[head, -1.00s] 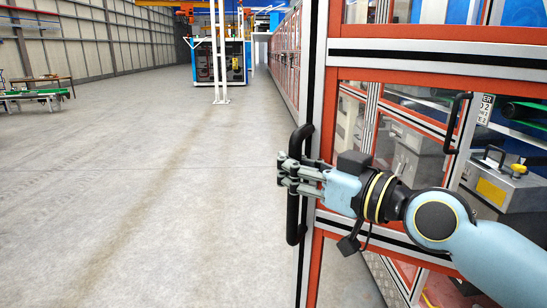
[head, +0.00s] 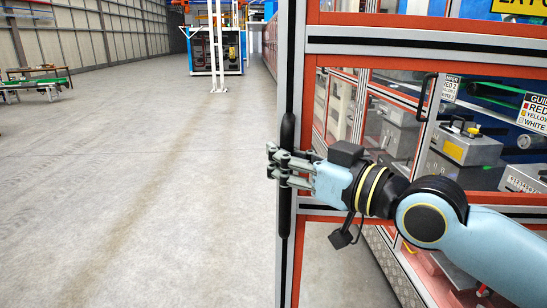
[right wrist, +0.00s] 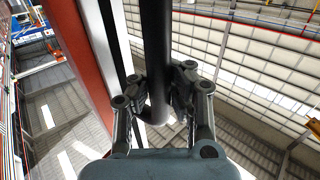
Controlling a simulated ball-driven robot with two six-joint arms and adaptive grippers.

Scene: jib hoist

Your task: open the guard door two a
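The guard door (head: 410,45) has a red-orange frame with grey and black edging and clear panes. It stands swung out, away from the machine line behind it. Its upright black bar handle (head: 285,215) is on the door's left edge, and also shows in the right wrist view (right wrist: 156,45). My right gripper (head: 279,165) reaches in from the right across the door. Its fingers (right wrist: 160,95) are on both sides of the handle and closed around it. The fingers hide the handle's middle in the head view. My left gripper is out of view.
Behind the door are a second black handle (head: 425,97), grey boxes (head: 467,145) and a sign (head: 533,112). White posts (head: 216,50) stand farther off. A green-topped bench (head: 35,84) is at far left. The grey floor (head: 140,190) is clear.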

